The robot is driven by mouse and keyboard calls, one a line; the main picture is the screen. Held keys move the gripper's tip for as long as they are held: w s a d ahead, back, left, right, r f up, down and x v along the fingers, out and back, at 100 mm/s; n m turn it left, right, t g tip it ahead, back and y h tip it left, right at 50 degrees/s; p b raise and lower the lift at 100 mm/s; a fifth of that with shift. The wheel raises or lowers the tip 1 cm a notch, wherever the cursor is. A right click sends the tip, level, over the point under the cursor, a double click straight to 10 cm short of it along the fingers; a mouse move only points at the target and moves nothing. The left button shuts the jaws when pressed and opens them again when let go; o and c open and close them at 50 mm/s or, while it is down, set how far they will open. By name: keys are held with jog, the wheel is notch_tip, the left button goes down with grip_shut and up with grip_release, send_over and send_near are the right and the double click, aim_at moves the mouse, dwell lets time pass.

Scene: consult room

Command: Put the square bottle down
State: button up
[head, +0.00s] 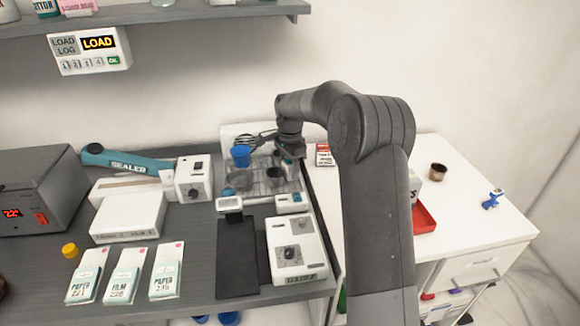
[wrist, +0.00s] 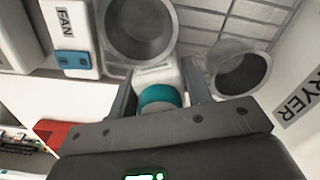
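The square bottle (wrist: 158,74) has a pale body and a teal cap (wrist: 160,97). In the wrist view it sits between the two fingers of my gripper (wrist: 161,95), which look closed on its sides. In the head view my gripper (head: 288,166) reaches down over the right part of a wire drying rack (head: 262,190), and only a bit of teal shows there. The bottle's base is hidden, so I cannot tell whether it touches the rack.
Grey cups stand close to the bottle, one on the left (wrist: 142,28) and one on the right (wrist: 240,72) in the wrist view. A blue cup (head: 240,153) is at the rack's back left. A white box (head: 297,250) stands in front; a red tray (head: 424,218) lies right.

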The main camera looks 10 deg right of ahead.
jog(key=shift+o, duration=0.2)
notch_tip(320, 180, up, 12)
jog(key=shift+s+r, duration=0.1)
jog(key=shift+r, duration=0.1)
jog(key=s+r+n+t, duration=0.2)
jog(key=s+r+n, duration=0.2)
jog(key=s+r, duration=0.45)
jog(key=s+d+n+t, duration=0.1)
jog(key=s+n, duration=0.5)
jog(key=s, duration=1.8)
jog(key=shift+s+d+f+n+t, duration=0.25)
jog(key=shift+f+t, duration=0.2)
jog(key=shift+t, duration=0.25)
jog(key=shift+o, duration=0.2)
jog(key=s+f+n+t, duration=0.1)
jog(key=s+f+n, duration=0.2)
jog(key=s+f, duration=0.2)
jog(key=s, duration=0.3)
jog(key=shift+s+d, duration=0.15)
jog(key=shift+d, duration=0.15)
jog(key=shift+o, duration=0.8)
jog(key=shift+s+f, duration=0.15)
jog(key=shift+s, duration=0.05)
